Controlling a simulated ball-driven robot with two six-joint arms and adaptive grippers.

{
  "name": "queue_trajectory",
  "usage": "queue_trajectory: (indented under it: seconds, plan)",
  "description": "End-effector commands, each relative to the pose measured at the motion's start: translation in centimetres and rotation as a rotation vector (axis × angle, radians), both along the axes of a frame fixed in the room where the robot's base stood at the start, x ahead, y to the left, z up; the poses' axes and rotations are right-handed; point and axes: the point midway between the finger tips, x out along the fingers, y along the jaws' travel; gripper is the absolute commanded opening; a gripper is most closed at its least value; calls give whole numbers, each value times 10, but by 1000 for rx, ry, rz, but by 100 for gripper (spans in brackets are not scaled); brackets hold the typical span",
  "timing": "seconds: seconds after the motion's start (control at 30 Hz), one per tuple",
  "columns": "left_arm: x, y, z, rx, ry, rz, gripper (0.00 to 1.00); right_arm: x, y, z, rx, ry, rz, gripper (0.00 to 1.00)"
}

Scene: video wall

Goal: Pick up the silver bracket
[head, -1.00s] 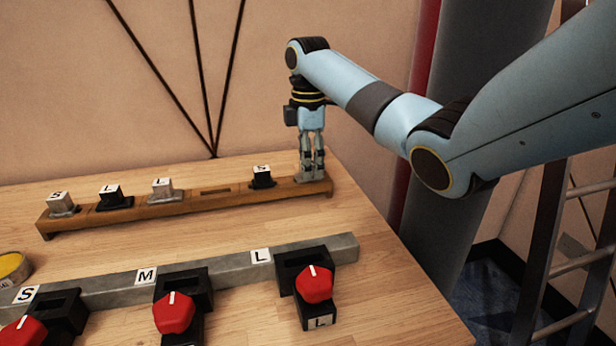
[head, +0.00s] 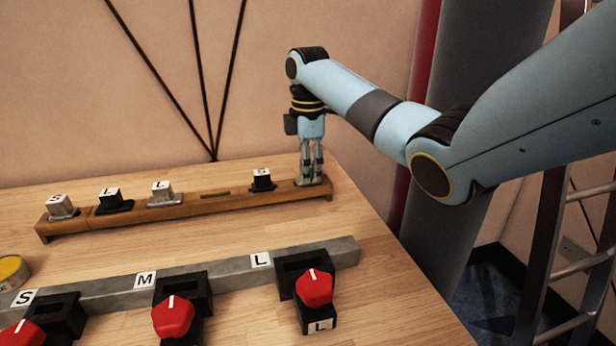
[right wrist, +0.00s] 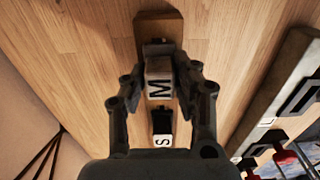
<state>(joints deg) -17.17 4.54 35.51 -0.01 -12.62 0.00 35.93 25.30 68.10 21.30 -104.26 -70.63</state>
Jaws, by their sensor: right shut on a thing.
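A silver bracket with a white label reading M (right wrist: 159,80) stands at the right end of the wooden rack (head: 220,203). My right gripper (head: 312,178) points straight down over that end and is shut on this bracket. In the right wrist view, the fingers of my right gripper (right wrist: 160,88) press on it from both sides. In the head view the fingers mostly hide it, and I cannot tell whether it is clear of the rack. My left gripper is not in view.
The rack also holds a black S bracket (head: 262,181), a silver L bracket (head: 162,195), a black L bracket (head: 114,202) and a silver S bracket (head: 62,209). In front lies a grey metal bar (head: 225,268) with black holders and red knobs. A yellow-topped tin (head: 12,270) stands left.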

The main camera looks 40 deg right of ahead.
Motion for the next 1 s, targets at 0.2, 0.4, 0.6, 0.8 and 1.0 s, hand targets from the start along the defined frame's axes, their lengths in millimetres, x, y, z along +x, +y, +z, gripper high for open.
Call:
queue_trajectory:
  seconds: [0.2,0.4,0.6,0.8,1.0]
  plan:
    - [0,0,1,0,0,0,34,1,0,6,-1,-2,0,0]
    - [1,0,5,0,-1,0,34,1,0,31,-1,-5,0,0]
    - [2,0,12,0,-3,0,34,-20,-2,55,-5,-2,0,0]
    - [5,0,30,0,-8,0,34,-65,-3,84,-6,0,1,0]
    - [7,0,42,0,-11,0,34,-100,-3,103,-5,-2,1,0]
